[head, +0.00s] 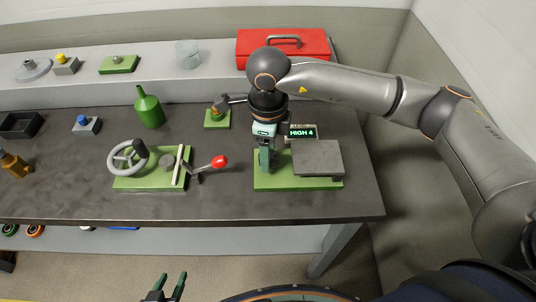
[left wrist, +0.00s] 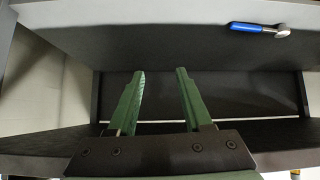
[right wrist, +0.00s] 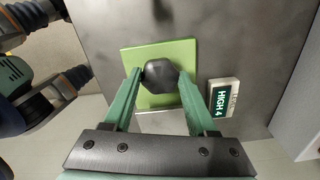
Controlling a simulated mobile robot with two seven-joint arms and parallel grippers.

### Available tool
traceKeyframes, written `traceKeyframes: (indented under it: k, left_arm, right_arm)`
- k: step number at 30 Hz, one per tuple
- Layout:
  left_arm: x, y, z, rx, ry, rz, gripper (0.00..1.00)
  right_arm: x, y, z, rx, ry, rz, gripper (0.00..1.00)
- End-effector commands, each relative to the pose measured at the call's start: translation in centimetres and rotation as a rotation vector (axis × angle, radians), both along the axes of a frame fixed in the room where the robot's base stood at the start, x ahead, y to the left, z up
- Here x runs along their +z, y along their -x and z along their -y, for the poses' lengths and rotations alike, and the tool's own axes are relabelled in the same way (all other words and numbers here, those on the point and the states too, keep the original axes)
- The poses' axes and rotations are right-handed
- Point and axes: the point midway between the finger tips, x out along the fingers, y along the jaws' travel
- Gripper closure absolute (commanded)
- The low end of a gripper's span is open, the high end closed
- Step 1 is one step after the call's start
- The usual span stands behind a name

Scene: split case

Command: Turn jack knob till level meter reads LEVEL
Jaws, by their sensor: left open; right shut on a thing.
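The level meter (head: 301,132) is a small box with a lit display reading "HIGH 4"; it also shows in the right wrist view (right wrist: 223,98). It stands at the back of a green base (head: 298,184), beside a grey platform (head: 318,158). The jack knob (right wrist: 160,74) is dark and rounded, over the green base. My right gripper (right wrist: 160,80) comes down from above and is shut on the knob, one finger on each side. In the head view the gripper (head: 265,158) hides the knob. My left gripper (head: 165,285) is open and empty, low in front of the table.
The table holds a handwheel (head: 128,158) and a red-tipped lever (head: 219,162) on another green base, plus a green bottle (head: 149,108). A red toolbox (head: 284,46) is on the back shelf. Bare tabletop lies at the front left.

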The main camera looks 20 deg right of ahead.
Motion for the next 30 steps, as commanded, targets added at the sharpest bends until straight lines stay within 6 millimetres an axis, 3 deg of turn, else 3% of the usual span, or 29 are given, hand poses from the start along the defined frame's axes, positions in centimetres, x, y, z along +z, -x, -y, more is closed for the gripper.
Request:
traceKeyframes:
  k: [15, 30]
  left_arm:
    - [-3.3, 0.1, 0.2, -0.004, 0.001, -0.012, 0.50]
    - [-3.1, -0.7, 1.4, -0.023, 0.017, 0.000, 0.50]
  right_arm:
    - [-0.1, -0.1, 0.0, -0.469, 0.000, 0.001, 0.98]
    - [0.1, -0.1, 0.1, -0.714, 0.000, 0.003, 0.98]
